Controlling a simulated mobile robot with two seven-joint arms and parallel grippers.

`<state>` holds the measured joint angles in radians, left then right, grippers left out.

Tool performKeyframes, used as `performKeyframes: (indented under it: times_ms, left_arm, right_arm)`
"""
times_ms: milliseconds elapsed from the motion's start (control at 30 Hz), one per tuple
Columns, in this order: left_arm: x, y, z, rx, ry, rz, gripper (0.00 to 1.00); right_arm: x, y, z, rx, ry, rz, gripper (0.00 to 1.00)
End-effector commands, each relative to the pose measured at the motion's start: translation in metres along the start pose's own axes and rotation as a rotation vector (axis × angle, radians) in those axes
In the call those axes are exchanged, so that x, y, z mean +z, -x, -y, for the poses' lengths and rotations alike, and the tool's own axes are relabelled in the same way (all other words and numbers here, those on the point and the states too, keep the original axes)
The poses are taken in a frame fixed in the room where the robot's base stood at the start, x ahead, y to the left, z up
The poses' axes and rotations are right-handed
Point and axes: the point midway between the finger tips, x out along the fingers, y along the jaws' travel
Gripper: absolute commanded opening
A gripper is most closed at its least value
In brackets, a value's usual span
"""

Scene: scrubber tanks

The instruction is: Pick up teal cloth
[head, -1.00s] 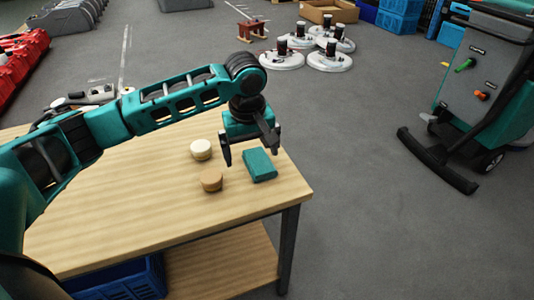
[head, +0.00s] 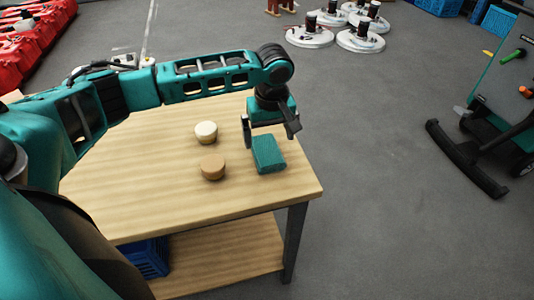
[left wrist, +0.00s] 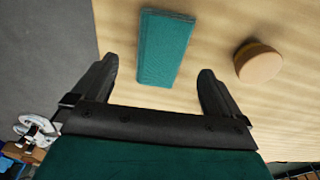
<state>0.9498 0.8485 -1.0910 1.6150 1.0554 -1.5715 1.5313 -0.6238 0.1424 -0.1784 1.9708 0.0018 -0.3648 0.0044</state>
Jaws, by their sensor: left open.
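The teal cloth (head: 268,154) is a folded rectangular block lying on the wooden table near its right edge. It also shows in the left wrist view (left wrist: 165,48), between the lines of the two fingers and beyond their tips. My left gripper (head: 270,132) is open and empty, just above and behind the cloth in the head view. In the left wrist view its fingertips (left wrist: 158,68) stand apart on either side of the cloth's near end. I cannot tell the exact height gap. My right gripper is not in view.
A cream round piece (head: 206,132) and a tan round piece (head: 213,167) stand on the wooden table (head: 140,205), left of the cloth. A blue crate (head: 150,257) sits on the lower shelf. A grey and teal machine (head: 510,90) stands at right on open floor.

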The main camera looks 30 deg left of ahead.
Motion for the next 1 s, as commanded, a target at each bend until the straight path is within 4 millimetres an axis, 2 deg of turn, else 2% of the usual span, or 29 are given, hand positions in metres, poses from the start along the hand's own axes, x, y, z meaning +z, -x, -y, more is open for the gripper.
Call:
performKeyframes:
  times_ms: [300, 633, 1000]
  left_arm:
    - [-0.004, -0.045, 0.003, -0.001, 0.001, 0.0, 1.0]
    - [-0.004, -0.05, 0.003, 0.0, 0.0, -0.001, 0.99]
    - [-0.004, -0.049, 0.003, 0.0, 0.0, -0.001, 0.64]
  right_arm:
    - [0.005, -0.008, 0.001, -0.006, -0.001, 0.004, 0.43]
    - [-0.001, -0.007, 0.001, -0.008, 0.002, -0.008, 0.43]
    - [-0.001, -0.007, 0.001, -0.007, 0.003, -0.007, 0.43]
